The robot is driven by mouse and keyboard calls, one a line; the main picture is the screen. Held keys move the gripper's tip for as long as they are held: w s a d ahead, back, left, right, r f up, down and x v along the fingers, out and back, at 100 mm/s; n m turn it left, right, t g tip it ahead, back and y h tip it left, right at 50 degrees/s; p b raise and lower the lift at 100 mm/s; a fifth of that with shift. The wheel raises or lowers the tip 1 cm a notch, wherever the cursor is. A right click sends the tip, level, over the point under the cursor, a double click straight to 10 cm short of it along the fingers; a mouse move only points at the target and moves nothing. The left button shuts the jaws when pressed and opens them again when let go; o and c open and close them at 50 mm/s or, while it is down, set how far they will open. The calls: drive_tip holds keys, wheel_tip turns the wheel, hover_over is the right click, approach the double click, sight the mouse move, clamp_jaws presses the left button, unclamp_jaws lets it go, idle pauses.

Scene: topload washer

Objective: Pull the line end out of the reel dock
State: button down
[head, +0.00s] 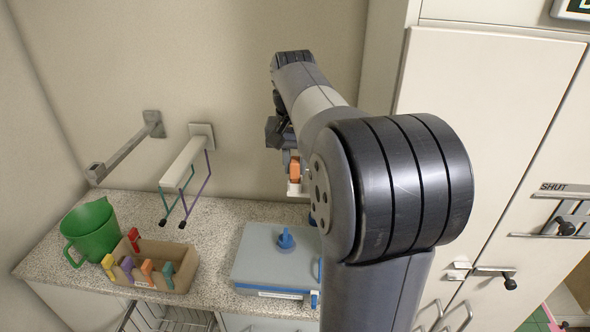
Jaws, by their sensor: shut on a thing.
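My gripper (286,148) is by the back wall above the counter, partly hidden by my own arm. It appears shut on a small orange piece (294,171), likely the line end. A small white part (294,188) shows directly below the orange piece and may be the reel dock. I cannot tell whether the orange piece is seated in it or free of it. No line can be made out, and my arm covers the area to the right.
A grey wall bar (122,150) and a white bar (185,163) with teal and purple hangers stick out at left. On the speckled counter (215,262) stand a green jug (90,230), a box of coloured clips (150,250) and a grey-blue lidded unit (265,265). Tall cabinets (480,130) stand at right.

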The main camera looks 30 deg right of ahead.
drive_tip(key=shift+r+p, duration=1.4)
drive_tip(key=shift+r, duration=0.1)
drive_tip(key=shift+r, duration=0.1)
drive_tip(key=shift+r, duration=1.4)
